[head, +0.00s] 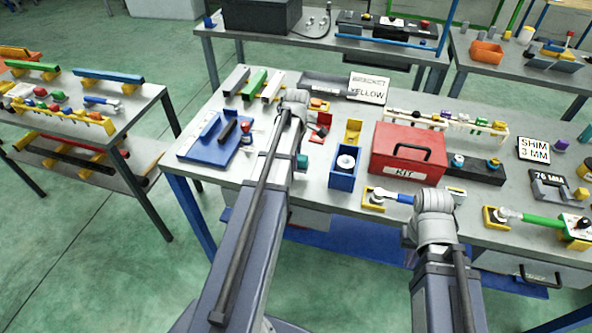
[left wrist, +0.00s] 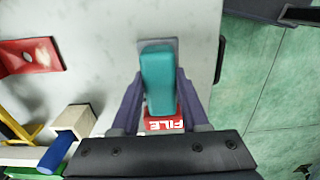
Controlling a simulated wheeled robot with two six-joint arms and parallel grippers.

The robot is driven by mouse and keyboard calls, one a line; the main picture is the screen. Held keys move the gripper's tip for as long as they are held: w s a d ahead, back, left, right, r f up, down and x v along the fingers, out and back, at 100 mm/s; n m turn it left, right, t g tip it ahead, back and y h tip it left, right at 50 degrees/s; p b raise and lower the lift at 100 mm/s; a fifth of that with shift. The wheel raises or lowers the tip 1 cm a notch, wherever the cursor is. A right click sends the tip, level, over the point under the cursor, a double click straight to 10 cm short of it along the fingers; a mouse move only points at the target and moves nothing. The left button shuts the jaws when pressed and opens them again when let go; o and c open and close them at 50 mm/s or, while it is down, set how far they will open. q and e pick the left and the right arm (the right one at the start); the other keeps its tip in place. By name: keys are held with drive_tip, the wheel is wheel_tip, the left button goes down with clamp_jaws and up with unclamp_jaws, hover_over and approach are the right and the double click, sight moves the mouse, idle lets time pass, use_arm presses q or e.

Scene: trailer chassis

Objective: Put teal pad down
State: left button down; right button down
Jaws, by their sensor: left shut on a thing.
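The teal pad (left wrist: 157,78) is an upright-looking block between the fingers of my left gripper (left wrist: 159,88) in the left wrist view. The gripper is shut on it. A small grey square (left wrist: 172,43) shows on the pale tabletop just behind the pad; I cannot tell whether the pad touches it. A bit of teal (head: 302,162) shows beside my left forearm in the head view, and the forearm hides the gripper there. My right gripper does not show; only my right arm is in the head view.
A red bracket (left wrist: 30,57) and a wooden block with a blue rod (left wrist: 70,128) lie left. The workbench (head: 262,185) also holds a blue box (head: 344,178) and a red kit box (head: 408,155). Its edge is near the pad.

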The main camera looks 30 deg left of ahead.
use_arm(q)
drive_tip(key=shift+f+b, duration=1.8)
drive_tip(key=shift+b, duration=0.05)
drive_tip(key=shift+f, duration=0.25)
drive_tip(key=shift+c, duration=2.1)
unclamp_jaws()
drive_tip(key=shift+r, duration=0.1)
drive_tip(key=shift+r, duration=0.1)
wheel_tip(320, 180, up, 12)
drive_tip(key=p, duration=1.2)
drive_tip(key=shift+r, duration=0.1)
